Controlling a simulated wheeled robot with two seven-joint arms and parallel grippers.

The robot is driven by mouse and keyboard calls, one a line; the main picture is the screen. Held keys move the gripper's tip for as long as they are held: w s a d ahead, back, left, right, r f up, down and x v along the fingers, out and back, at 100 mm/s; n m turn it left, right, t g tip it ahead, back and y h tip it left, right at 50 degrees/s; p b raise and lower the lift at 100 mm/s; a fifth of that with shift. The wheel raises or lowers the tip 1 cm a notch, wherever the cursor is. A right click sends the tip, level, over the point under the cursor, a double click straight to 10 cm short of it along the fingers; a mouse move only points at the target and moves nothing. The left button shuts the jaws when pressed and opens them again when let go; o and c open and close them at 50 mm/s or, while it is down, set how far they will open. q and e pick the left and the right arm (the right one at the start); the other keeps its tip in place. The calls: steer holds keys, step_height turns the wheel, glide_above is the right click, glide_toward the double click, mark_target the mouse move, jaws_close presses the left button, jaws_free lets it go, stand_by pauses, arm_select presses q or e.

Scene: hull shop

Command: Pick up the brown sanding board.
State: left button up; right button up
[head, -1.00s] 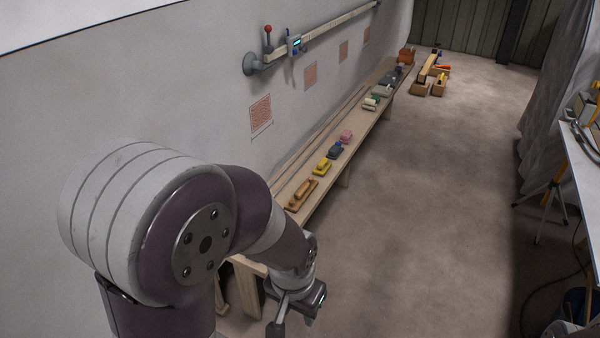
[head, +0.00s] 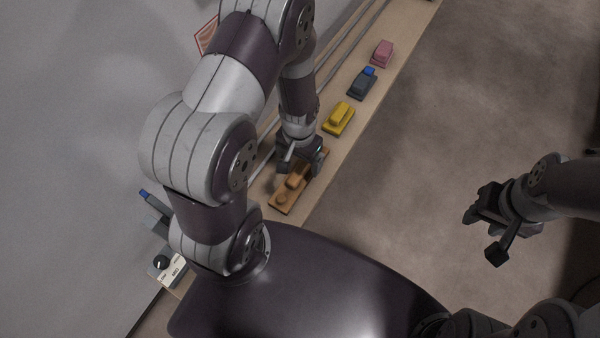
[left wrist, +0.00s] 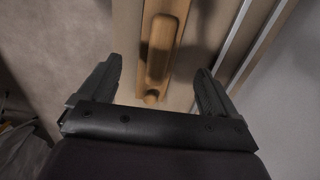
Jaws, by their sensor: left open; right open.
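The brown sanding board (head: 284,199) lies on the narrow wooden bench, nearest to me in the row of blocks. It has a raised wooden grip along its top and a small knob near one end. My left gripper (head: 298,166) is over its far end and hides part of it. In the left wrist view the board (left wrist: 159,50) runs away between the open fingers of the left gripper (left wrist: 158,90), which are apart from it and empty. My right gripper (head: 485,232) is open and empty over the floor at the right.
A yellow block (head: 339,119), a dark block with a blue knob (head: 362,84) and a pink block (head: 382,53) sit farther along the bench (head: 320,192). Rails run along the wall side. A device with a black dial (head: 168,268) is near the lower left. Floor right of the bench is clear.

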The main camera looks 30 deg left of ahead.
mark_target(300, 169)
arm_select(q)
steer(key=shift+s+f, duration=0.1)
steer(key=shift+f, duration=0.4)
step_height(300, 169, down, 5)
steer(key=shift+f+b, duration=0.1)
steer(key=shift+b, duration=0.5)
steer(key=shift+d, duration=0.1)
steer(key=shift+c, duration=0.6)
steer(key=c, duration=1.2)
steer(key=shift+r+p, duration=0.55)
steer(key=shift+r, duration=1.5)
steer(key=s+d+r+p, duration=0.1)
steer(key=d+r, duration=0.6)
steer(key=d, duration=0.4)
steer(key=shift+s+d, duration=0.2)
steer(key=shift+d, duration=0.1)
steer(key=o, duration=0.3)
